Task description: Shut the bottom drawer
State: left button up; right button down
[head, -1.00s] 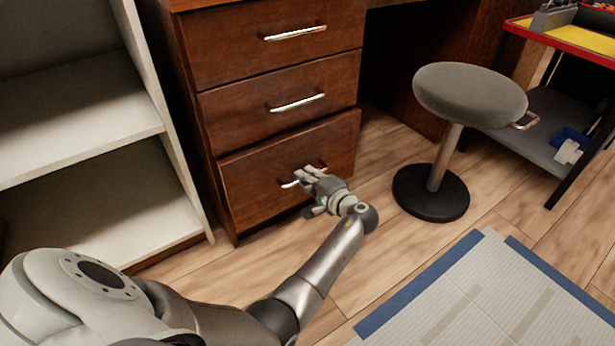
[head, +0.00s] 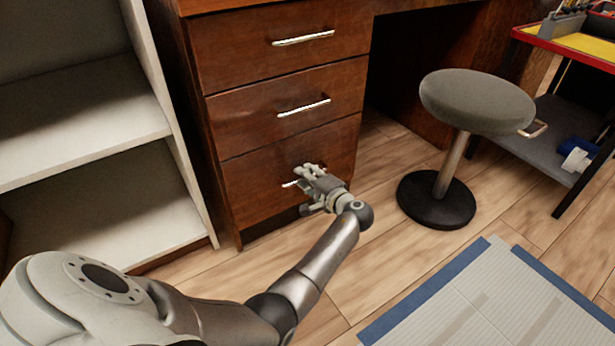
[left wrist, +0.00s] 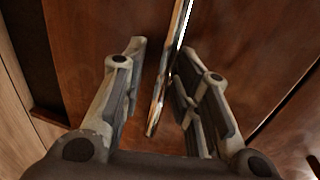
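The bottom drawer (head: 258,190) is the lowest of three brown wooden drawers in the desk. Its front looks flush or nearly flush with the fronts above. Its silver handle (head: 288,184) is partly hidden behind my left gripper (head: 312,172). In the left wrist view, my left gripper (left wrist: 158,58) has its two fingers apart, with the handle (left wrist: 171,70) running between them. A gap shows on each side, so the fingers do not look clamped on it. My right gripper is not in view.
The middle drawer (head: 285,105) and top drawer (head: 280,45) look shut. A white shelf unit (head: 90,130) stands close on the left. A round grey stool (head: 477,100) stands to the right. A grey mat (head: 490,305) lies on the wooden floor.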

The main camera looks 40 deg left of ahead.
pick_arm(q)
jog(key=shift+r, duration=0.15)
jog(key=v, duration=0.7)
jog(key=shift+d, duration=0.2)
jog(key=shift+s, duration=0.1)
dwell(0.3)
